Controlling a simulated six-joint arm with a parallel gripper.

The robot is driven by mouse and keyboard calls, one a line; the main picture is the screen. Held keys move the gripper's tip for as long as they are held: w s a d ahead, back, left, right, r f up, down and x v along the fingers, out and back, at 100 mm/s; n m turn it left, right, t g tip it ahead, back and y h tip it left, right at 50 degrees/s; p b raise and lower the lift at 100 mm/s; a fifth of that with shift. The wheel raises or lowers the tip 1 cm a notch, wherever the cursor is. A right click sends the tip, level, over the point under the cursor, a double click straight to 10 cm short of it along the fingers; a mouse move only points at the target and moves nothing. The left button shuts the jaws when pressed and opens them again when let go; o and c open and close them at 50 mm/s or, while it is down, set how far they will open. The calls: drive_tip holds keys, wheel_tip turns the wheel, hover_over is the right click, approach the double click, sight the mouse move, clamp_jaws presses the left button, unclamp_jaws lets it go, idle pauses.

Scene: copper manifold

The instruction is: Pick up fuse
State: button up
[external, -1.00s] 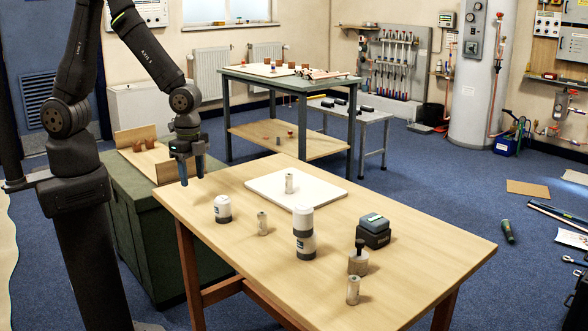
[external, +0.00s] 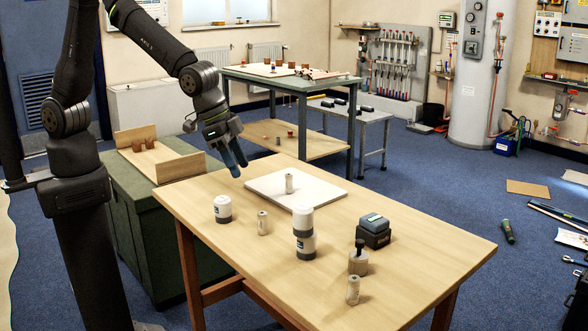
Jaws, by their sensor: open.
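Several small pale cylinders that look like fuses stand upright. One fuse (external: 289,183) is on the white board (external: 268,192) at the back of the wooden table. A second fuse (external: 262,223) stands on the bare wood near the table's left middle. A third fuse (external: 353,290) stands near the front edge. I cannot tell which one the task means. My gripper (external: 236,170) is open and empty, tilted downward above the table's back left edge. It is left of the white board and apart from every fuse.
A dark box (external: 373,231) and a round block with a black knob (external: 358,261) are to the right. The wooden table (external: 425,248) is clear at its right.

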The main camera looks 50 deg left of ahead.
sight(259, 212)
drive_tip(key=x, duration=1.1)
drive_tip(key=shift+a, duration=0.2)
drive_tip(key=shift+a+x, duration=0.1)
drive_tip(key=shift+x, duration=1.2)
drive_tip(key=shift+a+x, duration=0.15)
drive_tip(key=shift+x, duration=1.2)
drive_tip(key=shift+s+f, duration=0.1)
drive_tip(key=shift+s, duration=0.05)
clamp_jaws()
